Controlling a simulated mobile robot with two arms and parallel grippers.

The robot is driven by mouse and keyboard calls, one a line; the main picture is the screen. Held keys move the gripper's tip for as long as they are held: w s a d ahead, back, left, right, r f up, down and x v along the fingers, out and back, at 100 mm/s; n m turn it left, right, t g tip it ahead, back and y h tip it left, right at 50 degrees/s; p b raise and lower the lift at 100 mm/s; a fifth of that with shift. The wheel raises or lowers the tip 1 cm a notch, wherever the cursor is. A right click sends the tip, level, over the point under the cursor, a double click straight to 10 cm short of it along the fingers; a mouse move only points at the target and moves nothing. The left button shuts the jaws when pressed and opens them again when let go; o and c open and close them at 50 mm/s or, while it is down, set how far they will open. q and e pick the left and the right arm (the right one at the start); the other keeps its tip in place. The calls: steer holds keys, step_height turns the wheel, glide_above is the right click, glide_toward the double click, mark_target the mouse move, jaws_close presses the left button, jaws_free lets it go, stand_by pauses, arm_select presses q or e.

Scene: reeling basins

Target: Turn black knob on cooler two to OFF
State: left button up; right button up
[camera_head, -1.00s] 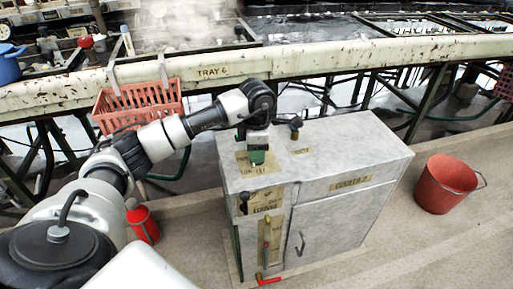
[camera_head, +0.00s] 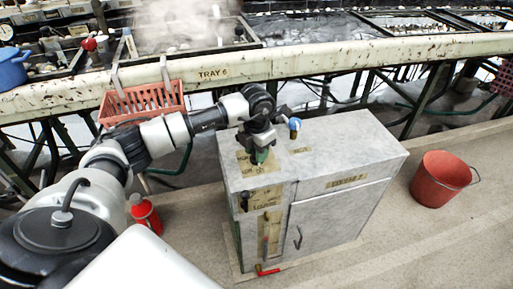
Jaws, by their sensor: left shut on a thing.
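The cooler (camera_head: 345,150), a grey metal cabinet with a worn tan label on its front, stands below the tray edge. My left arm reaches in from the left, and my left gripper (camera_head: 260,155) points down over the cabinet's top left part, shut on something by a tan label. The gripper hides most of what it holds; a green part shows at its tips. A black knob (camera_head: 244,196) sits on the upper left of the cabinet's front, beside a tan label. My right gripper is not in view.
A blue-topped valve (camera_head: 294,125) stands on the cabinet top, right of my gripper. A red bucket (camera_head: 441,181) is on the floor at right. A red bottle (camera_head: 145,212) stands left of the cabinet. An orange crate (camera_head: 142,101) is behind my arm.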

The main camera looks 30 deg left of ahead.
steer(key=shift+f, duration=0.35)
arm_select(q)
steer(key=o, duration=0.9)
steer(key=shift+r, duration=0.1)
steer(key=shift+r, duration=0.3)
steer(key=shift+r+p, duration=0.85)
steer(key=shift+r, duration=4.15)
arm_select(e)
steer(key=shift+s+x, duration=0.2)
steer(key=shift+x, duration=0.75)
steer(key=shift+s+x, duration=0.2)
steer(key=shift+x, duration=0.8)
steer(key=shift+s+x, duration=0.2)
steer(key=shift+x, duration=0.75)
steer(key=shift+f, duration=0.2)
